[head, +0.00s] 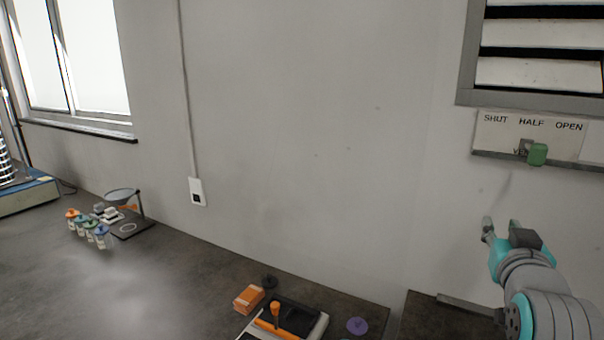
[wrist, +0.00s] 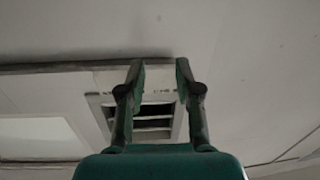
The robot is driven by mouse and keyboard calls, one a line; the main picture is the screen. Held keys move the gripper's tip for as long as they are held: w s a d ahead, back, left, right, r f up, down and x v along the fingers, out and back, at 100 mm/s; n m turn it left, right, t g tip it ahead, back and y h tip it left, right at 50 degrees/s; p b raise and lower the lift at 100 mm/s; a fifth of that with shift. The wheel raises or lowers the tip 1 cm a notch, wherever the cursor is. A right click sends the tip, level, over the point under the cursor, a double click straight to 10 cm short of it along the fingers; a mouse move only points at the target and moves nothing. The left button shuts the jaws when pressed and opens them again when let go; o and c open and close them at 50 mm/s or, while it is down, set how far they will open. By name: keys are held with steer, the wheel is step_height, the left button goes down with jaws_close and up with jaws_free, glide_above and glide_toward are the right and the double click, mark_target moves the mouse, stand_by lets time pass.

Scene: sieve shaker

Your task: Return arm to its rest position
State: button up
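My gripper (head: 500,226) is at the right of the head view, raised in front of the wall, below the vent panel. My arm comes up from the lower right corner. In the wrist view my gripper (wrist: 160,66) has its two green fingers apart, with nothing between them but the wall and a louvred vent (wrist: 154,120) far behind. It is open and empty and appears to touch nothing.
A louvred vent (head: 540,45) is at the upper right. On the dark bench (head: 150,290) stand several lidded jars (head: 88,228), a bowl stand (head: 123,195) and an orange-handled device (head: 276,318).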

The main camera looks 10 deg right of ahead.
steer(key=s+a+f+n+y, duration=0.1)
steer(key=s+a+f+y, duration=0.2)
steer(key=f, duration=0.7)
steer(key=s+a+f+n, duration=0.2)
steer(key=s+a+f, duration=0.3)
steer(key=f, duration=0.4)
steer(key=s+a+f+n+y, duration=0.15)
steer(key=a+f, duration=0.35)
steer(key=f, duration=0.5)
steer(key=s+a+f+y, duration=0.1)
steer(key=s+a+f, duration=0.25)
steer(key=s, duration=0.45)
steer(key=s+a+f+y, duration=0.2)
steer(key=s+f, duration=0.2)
steer(key=s, duration=0.4)
steer(key=s+a+y, duration=0.1)
steer(key=s+a, duration=0.1)
steer(key=s, duration=1.2)
steer(key=shift+s+a+g, duration=0.15)
steer(key=shift+s+g, duration=0.15)
steer(key=shift+s, duration=0.1)
steer(key=shift+f+n, duration=0.1)
steer(key=shift+n, duration=0.15)
